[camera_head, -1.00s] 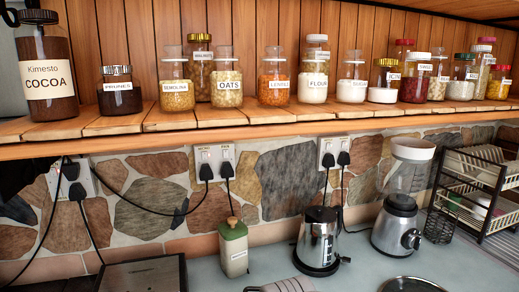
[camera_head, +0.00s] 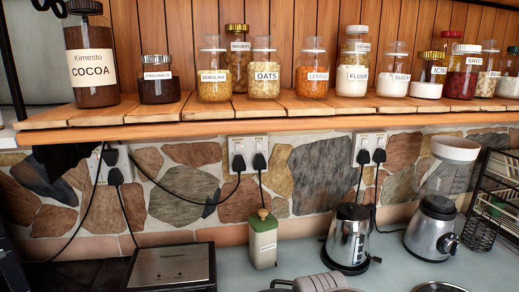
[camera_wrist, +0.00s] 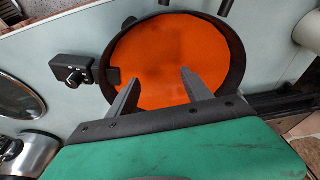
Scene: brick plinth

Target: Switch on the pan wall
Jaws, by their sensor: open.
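A white double wall socket plate (camera_head: 239,148) is on the stone wall below the shelf in the head view. Its right half carries a small label that appears to read PAN. A black plug (camera_head: 259,161) with a cord fills that half, and another plug (camera_head: 238,163) fills the left half. Switch positions are too small to tell. My gripper (camera_wrist: 162,76) shows only in the wrist view. Its two grey fingers are apart and empty, in front of a round pan with an orange inside and dark rim (camera_wrist: 237,75). I cannot tell whether they touch it.
The wooden shelf (camera_head: 300,120) with labelled jars overhangs the sockets. Below stand a green canister (camera_head: 263,245), kettle (camera_head: 350,240) and blender (camera_head: 433,230). Other socket plates (camera_head: 369,148) are right and left. In the wrist view, a black knobbed control (camera_wrist: 73,73) sits beside the pan.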

